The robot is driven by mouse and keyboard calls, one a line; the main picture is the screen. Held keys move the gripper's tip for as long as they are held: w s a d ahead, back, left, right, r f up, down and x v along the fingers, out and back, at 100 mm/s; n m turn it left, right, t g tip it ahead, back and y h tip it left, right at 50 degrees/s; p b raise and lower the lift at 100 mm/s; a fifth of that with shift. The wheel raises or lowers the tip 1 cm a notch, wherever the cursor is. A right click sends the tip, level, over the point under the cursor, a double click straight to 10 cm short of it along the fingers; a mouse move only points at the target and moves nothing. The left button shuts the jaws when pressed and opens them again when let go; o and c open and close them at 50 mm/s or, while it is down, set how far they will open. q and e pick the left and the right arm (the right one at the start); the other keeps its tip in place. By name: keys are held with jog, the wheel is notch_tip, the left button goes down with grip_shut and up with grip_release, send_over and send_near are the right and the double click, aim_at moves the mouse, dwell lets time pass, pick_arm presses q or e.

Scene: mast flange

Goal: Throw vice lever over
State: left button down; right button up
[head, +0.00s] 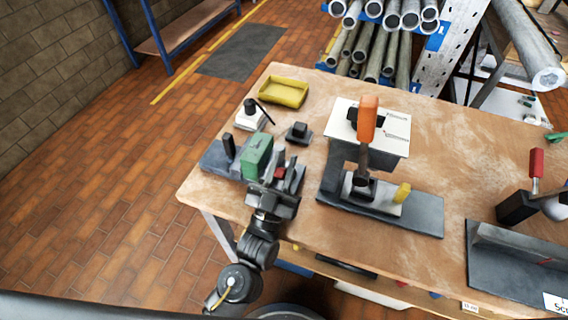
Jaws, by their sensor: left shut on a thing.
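A small vice with a dark grey base (213,157) stands at the left front of the workbench. A green block (257,153) sits upright on it, and a black upright post (228,147) stands at its left end. My left gripper (281,174) is at the right end of the vice, close beside the green block. Its fingers are shut on a small red part (280,173), which looks like the grip of the vice lever. The fingers hide most of the lever. My right gripper is not in view.
On the workbench (455,150) are a yellow tray (283,92), a small black block (298,132), and a white-based item with a black knob (250,118). An orange-handled clamp fixture (367,120) stands to the right. A red-handled fixture (537,163) is at the far right.

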pick_arm(q)
jog(key=c, duration=1.2)
grip_release()
jog(key=shift+c, duration=0.2)
jog(key=shift+r, duration=0.1)
jog(key=shift+r+p, duration=0.35)
jog(key=shift+p, duration=0.05)
notch_tip(320, 180, up, 3)
jog(key=p, duration=0.2)
jog(key=shift+p, duration=0.35)
jog(key=s+r+p, duration=0.9)
jog(key=s+p, duration=0.1)
jog(key=s, duration=0.4)
jog(key=shift+d+p, duration=0.3)
jog(key=shift+p, duration=0.05)
jog(key=shift+c, duration=0.2)
